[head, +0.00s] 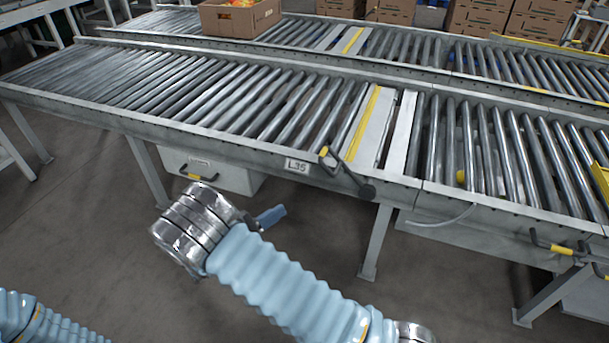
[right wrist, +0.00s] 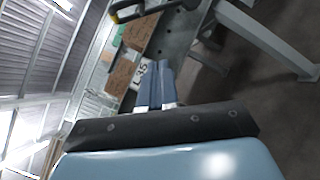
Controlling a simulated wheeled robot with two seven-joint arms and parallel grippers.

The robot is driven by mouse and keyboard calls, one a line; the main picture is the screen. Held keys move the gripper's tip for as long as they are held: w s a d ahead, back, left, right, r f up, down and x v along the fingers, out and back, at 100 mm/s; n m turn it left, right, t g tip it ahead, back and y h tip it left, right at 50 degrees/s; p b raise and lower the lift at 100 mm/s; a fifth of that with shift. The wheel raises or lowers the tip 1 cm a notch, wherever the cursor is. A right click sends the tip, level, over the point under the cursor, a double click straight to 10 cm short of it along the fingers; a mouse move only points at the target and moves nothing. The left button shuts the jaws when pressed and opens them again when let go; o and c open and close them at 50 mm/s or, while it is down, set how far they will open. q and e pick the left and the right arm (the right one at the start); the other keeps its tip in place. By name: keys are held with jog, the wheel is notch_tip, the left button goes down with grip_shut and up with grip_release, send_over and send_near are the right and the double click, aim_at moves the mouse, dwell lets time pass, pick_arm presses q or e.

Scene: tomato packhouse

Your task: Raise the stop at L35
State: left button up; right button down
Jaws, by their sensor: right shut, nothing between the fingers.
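The L35 label (head: 298,166) is on the near side rail of the front roller conveyor, and it also shows in the right wrist view (right wrist: 140,76). Just right of it is a dark lever (head: 346,172) with a yellow end, sloping from upper left down to a round pivot; it shows at the top of the right wrist view (right wrist: 150,11). Above it, a pale plate with a yellow stripe (head: 372,124) crosses the rollers; I cannot tell its height. My right gripper (head: 272,214) is shut and empty, apart from the lever, below and left of it. My left gripper is out of view.
Another yellow-marked lever (head: 551,245) is on the rail at the right. A pale box (head: 215,172) hangs under the conveyor, left of the label. A conveyor leg (head: 376,243) stands below the lever. A carton of tomatoes (head: 240,20) sits on the rear conveyor.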

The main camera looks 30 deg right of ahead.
jog(key=shift+m+t+h, duration=0.3)
jog(key=shift+t+h, duration=0.4)
jog(key=shift+h, duration=0.2)
jog(key=a+r, duration=0.1)
jog(key=r, duration=0.1)
jog(key=w+a+r, duration=0.1)
jog(key=a+r, duration=0.1)
jog(key=shift+w+r, duration=0.2)
jog(key=shift+r, duration=0.05)
jog(key=s+r+p+x, duration=0.1)
jog(key=s+p+x, duration=0.1)
jog(key=x, duration=1)
jog(key=shift+s+d+r, duration=0.2)
jog(key=shift+d+r, duration=0.05)
jog(key=shift+d, duration=0.15)
